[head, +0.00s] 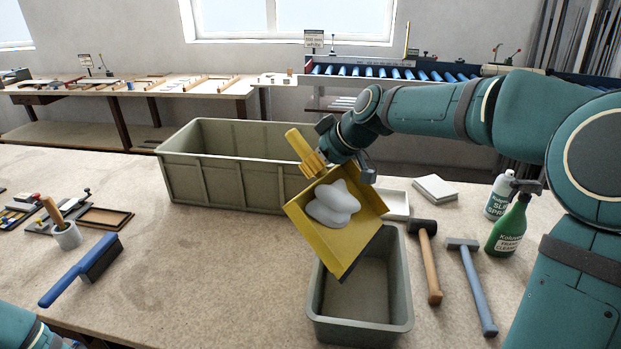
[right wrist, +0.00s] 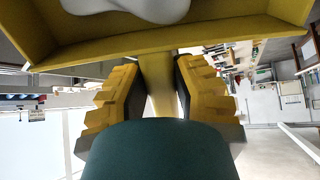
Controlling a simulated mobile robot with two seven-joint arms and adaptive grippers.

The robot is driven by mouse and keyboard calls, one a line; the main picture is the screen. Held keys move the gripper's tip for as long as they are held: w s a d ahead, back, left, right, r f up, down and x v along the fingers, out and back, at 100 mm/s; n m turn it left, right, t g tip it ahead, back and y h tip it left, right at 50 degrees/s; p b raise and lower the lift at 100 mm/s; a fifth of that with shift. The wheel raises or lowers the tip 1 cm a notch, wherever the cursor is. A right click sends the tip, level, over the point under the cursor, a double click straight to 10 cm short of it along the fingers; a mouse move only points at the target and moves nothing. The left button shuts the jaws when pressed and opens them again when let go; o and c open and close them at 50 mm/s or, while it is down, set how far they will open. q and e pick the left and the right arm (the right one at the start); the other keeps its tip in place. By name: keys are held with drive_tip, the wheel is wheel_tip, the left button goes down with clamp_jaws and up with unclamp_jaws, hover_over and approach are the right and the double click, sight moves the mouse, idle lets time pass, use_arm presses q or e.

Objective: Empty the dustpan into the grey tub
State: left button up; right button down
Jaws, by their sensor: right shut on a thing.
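A yellow dustpan (head: 363,225) is held in the air, tilted, with its front edge pointing down toward the lower middle. A whitish lump (head: 334,204) lies in the pan. The small grey tub (head: 362,325) stands on the table below; the pan's front edge is above its left rear part. My right gripper (head: 323,165) is shut on the dustpan handle (head: 300,146). In the right wrist view, its fingers (right wrist: 160,90) sit on both sides of the handle, and the white lump (right wrist: 140,8) shows at the top. My left gripper is out of view.
A large grey-green bin (head: 225,175) stands behind the pan. Two hammers (head: 428,265) (head: 472,290), a green spray bottle (head: 510,226) and a white bottle (head: 496,197) stand or lie to the right. A blue brush (head: 85,270) lies at left. The table between brush and tub is clear.

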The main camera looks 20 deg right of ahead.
drive_tip(key=s+b, duration=0.1)
drive_tip(key=b, duration=0.1)
drive_tip(key=s+d+r+t+b, duration=0.1)
drive_tip(key=b, duration=0.2)
drive_tip(key=shift+d+y, duration=0.1)
drive_tip(key=shift+y, duration=0.2)
use_arm(q)
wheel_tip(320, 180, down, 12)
drive_tip(key=b, duration=0.5)
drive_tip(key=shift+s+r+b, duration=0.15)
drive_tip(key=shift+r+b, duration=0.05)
drive_tip(key=shift+b, duration=0.2)
use_arm(e)
drive_tip(key=shift+s+d+r+t+y, duration=0.35)
drive_tip(key=shift+s+d+t, duration=0.1)
drive_tip(key=shift+s, duration=0.35)
drive_tip(key=shift+s+d+r+t+y, duration=0.25)
drive_tip(key=shift+s+d+r+t, duration=0.2)
drive_tip(key=shift+s, duration=0.3)
drive_tip(key=shift+s+d+r+t+y, duration=0.3)
drive_tip(key=shift+s+d+t, duration=0.2)
drive_tip(key=shift+s, duration=0.3)
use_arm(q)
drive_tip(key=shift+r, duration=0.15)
